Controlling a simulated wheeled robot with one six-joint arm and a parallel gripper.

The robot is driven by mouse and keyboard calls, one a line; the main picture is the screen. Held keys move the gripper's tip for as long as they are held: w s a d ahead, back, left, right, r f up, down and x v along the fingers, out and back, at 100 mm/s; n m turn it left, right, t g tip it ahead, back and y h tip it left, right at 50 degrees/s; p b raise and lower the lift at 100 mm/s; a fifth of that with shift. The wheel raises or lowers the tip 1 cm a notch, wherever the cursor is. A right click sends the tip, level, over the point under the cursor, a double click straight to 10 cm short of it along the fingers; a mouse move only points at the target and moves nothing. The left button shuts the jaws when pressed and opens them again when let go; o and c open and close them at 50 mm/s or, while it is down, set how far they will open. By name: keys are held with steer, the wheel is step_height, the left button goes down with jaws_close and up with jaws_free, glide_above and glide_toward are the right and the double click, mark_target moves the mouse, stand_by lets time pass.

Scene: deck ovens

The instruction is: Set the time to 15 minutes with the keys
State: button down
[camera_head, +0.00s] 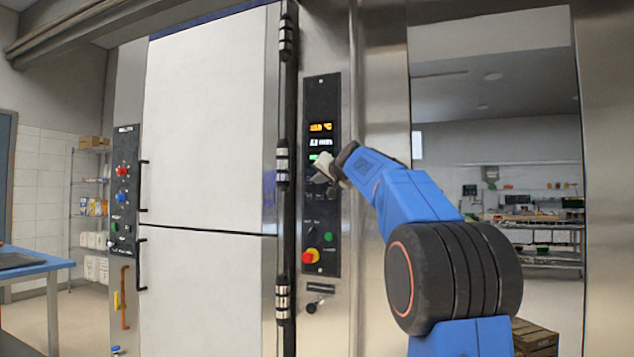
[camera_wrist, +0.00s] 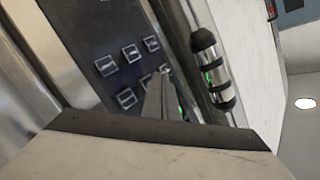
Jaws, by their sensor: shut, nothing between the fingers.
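The oven's dark control panel (camera_head: 321,215) is upright, right of the white doors. It has an orange display (camera_head: 320,127) on top, a white-lit display (camera_head: 320,142) below it and a green one under that. The white digits look like 12 or 13, too blurred to be sure. My gripper (camera_head: 322,168) is shut and empty in front of the panel, hiding the keys there. In the wrist view, square keys (camera_wrist: 129,53) lie in two rows. The shut fingertips (camera_wrist: 165,74) are over the lower row's right end; I cannot tell whether they touch a key.
A green button (camera_head: 328,237) and a red-and-yellow knob (camera_head: 311,256) are lower on the panel. The black hinge post (camera_head: 287,215) stands just left of it. A second panel (camera_head: 123,195) with knobs is at far left. A blue table (camera_head: 40,267) stands at left.

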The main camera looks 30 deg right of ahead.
steer(key=shift+s+d+f, duration=0.1)
steer(key=shift+d+f, duration=0.55)
steer(key=shift+d, duration=0.1)
steer(key=s+a, duration=0.3)
steer(key=shift+s+a+r, duration=0.35)
steer(key=shift+a, duration=0.05)
